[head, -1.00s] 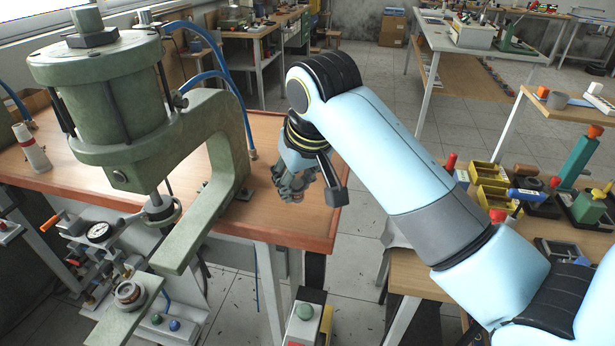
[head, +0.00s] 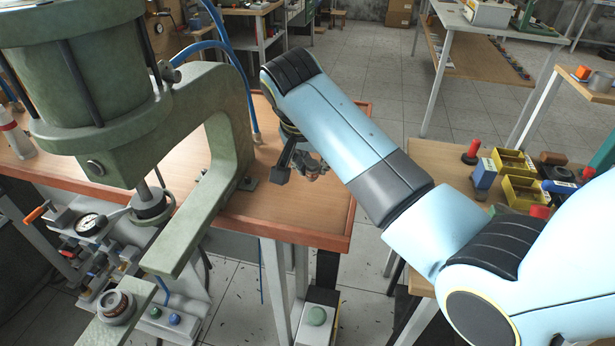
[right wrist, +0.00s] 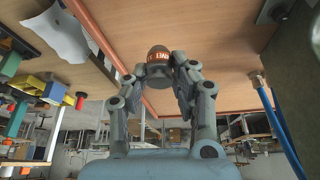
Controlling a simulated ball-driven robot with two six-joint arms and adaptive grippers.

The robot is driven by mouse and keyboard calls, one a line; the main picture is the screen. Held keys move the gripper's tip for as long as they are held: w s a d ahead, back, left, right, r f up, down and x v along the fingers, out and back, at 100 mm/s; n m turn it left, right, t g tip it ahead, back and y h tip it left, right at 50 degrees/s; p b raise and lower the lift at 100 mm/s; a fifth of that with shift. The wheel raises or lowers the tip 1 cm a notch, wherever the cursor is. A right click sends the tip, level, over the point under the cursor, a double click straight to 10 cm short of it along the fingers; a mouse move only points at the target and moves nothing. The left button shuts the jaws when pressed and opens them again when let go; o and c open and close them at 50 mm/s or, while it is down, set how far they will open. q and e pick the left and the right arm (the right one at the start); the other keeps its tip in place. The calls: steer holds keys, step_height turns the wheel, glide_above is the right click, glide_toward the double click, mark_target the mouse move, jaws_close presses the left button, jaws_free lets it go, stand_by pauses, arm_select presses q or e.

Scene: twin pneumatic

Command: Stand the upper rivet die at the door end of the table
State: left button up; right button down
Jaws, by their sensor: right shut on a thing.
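My right gripper (head: 312,168) is over the right end of the wooden table (head: 285,215), beside the green press frame. I take this to be the upper rivet die. In the head view the die cannot be made out at the gripper. I cannot tell whether it touches the tabletop. My left gripper is not in view.
The green press (head: 225,130) stands left of the gripper, with a ram (head: 150,205) above a lower round die (head: 115,305). Blue hoses (head: 235,60) run behind it. Another bench (head: 430,165) with yellow bins (head: 512,162) stands right. The table's right end has bare surface.

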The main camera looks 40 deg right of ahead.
steer(key=shift+w+a+f, duration=0.3)
steer(key=shift+w+f, duration=0.15)
steer(key=shift+w, duration=0.05)
step_height(320, 180, down, 4)
steer(key=shift+r, duration=0.25)
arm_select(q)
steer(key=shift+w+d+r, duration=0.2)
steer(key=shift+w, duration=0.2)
arm_select(e)
steer(key=shift+f, duration=0.15)
steer(key=c, duration=1.1)
jaws_free()
steer(key=shift+f, duration=0.1)
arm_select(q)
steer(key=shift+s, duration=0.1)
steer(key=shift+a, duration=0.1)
arm_select(e)
steer(key=v, duration=1.2)
